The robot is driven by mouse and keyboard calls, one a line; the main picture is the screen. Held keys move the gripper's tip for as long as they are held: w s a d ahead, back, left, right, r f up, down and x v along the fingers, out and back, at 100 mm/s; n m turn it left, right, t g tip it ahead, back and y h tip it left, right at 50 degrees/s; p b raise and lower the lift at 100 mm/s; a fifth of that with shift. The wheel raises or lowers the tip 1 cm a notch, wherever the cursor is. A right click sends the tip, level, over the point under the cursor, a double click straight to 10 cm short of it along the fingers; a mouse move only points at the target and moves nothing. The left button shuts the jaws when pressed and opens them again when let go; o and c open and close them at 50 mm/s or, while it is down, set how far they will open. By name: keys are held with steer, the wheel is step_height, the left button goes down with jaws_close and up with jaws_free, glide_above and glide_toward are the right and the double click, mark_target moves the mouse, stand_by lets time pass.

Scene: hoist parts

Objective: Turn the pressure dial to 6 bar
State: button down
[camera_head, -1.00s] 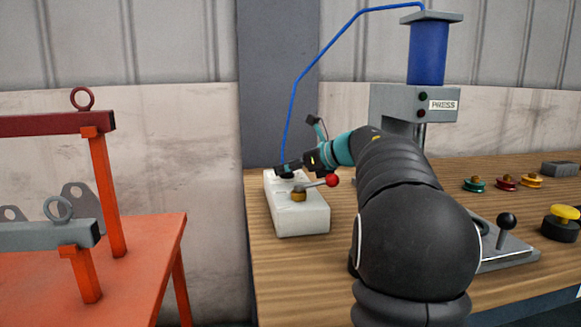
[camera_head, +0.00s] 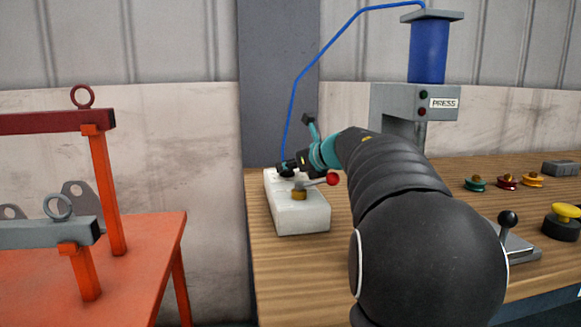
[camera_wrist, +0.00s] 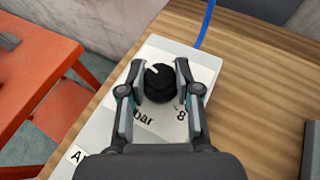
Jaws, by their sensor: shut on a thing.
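The pressure dial is a black round knob (camera_wrist: 160,82) with a white pointer mark, on top of a white box (camera_head: 302,216). In the wrist view the pointer mark faces the upper left. The printed "bar" and an "8" show beside the knob; the other scale numbers are hidden or too small to read. My gripper (camera_wrist: 158,80) is shut on the knob, with one finger on each side of it. In the head view my gripper (camera_head: 288,168) is at the far end of the box, and the knob is mostly hidden there.
A red-tipped lever (camera_head: 332,179) with a brass base stands on the box near the gripper. A blue hose (camera_head: 291,100) rises behind it to the press (camera_head: 428,55). Several coloured pulleys (camera_head: 507,181) lie on the wooden bench to the right. An orange table (camera_head: 150,240) stands left.

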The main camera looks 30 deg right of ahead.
steer(key=shift+a+m+h, duration=0.2)
steer(key=shift+m+h, duration=1.5)
steer(key=shift+h, duration=0.3)
steer(key=shift+m+h, duration=0.8)
steer(key=shift+h, duration=0.1)
steer(key=c, duration=0.8)
jaws_free()
steer(key=shift+s, duration=0.15)
steer(key=v, duration=1.1)
steer(key=shift+s+r, duration=0.15)
steer(key=shift+s, duration=0.25)
steer(key=shift+a, duration=0.1)
